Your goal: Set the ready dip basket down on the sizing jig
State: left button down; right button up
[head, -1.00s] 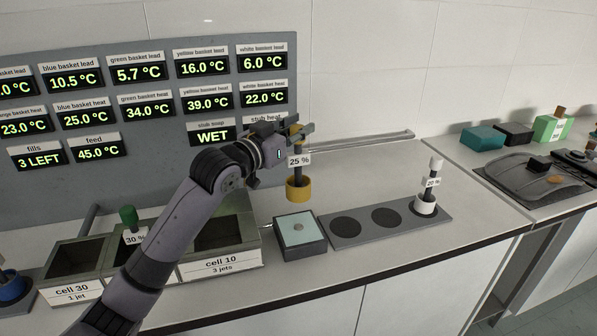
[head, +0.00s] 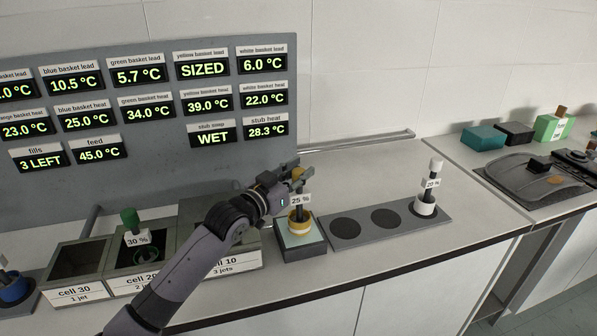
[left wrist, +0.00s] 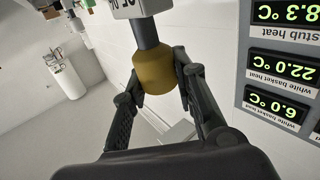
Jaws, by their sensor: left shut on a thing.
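The yellow dip basket (head: 299,222) with a "25 %" tag stands upright on the pale top of the sizing jig (head: 288,252), a square grey block. My left gripper (head: 297,174) is shut on the basket's yellow knob. In the left wrist view the two fingers hold the yellow knob (left wrist: 155,72) between them, with the dark stem and tag beyond. The yellow basket lead display (head: 202,69) reads "SIZED". My right gripper is not in view.
A white basket (head: 425,208) tagged "20 %" stands in a grey rack (head: 365,232) with two empty round spots, right of the jig. The green-knobbed basket (head: 131,219) stands in the cells at left. The counter behind the rack is clear.

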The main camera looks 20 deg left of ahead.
pick_arm(q)
jog(key=c, duration=1.8)
grip_release()
jog(key=shift+f, duration=0.15)
jog(key=o, duration=0.5)
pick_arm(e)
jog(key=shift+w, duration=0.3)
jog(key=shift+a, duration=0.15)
pick_arm(q)
jog(key=shift+s, duration=0.1)
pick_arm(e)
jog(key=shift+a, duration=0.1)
pick_arm(q)
jog(key=shift+s+a, duration=0.2)
jog(key=shift+s, duration=0.1)
jog(key=b+v, duration=0.2)
jog(key=v, duration=0.9)
jog(key=shift+b, duration=0.4)
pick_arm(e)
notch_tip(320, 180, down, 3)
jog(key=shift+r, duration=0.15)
